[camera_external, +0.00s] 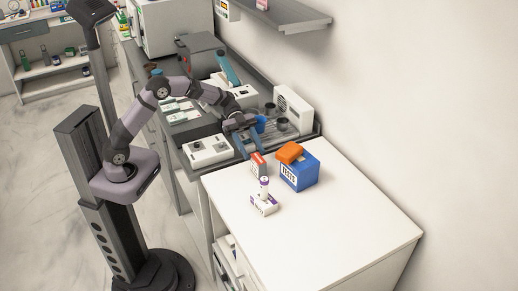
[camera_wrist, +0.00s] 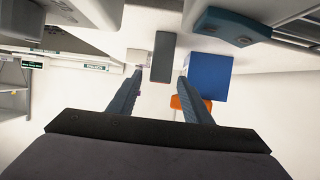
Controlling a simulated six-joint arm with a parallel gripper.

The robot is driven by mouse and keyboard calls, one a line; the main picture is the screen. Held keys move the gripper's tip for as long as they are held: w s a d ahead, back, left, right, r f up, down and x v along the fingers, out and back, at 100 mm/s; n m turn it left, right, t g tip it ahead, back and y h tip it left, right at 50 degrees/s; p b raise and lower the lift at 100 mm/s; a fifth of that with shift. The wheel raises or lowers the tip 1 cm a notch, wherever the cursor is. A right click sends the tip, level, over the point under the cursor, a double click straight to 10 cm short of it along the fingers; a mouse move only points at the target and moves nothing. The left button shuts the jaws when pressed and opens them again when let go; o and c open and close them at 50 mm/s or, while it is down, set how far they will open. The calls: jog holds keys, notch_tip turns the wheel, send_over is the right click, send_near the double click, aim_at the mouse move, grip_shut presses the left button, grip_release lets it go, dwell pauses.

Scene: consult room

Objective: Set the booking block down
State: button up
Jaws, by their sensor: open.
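A small upright block with red and white faces (camera_external: 258,165), which I take to be the booking block, stands on the white counter (camera_external: 330,235). In the wrist view a grey block (camera_wrist: 163,57), apparently the same one, lies between and just beyond my fingertips. My gripper (camera_external: 252,154) is open, with its blue fingers apart and pointing at the block; they also show in the wrist view (camera_wrist: 161,77). I see no finger closed on it. Whether the fingers touch its sides is not clear.
A blue box (camera_external: 299,172) with an orange item (camera_external: 290,152) on top stands close to the block's right. The counter's front right is clear.

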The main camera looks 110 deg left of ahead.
jog(key=shift+v, duration=1.2)
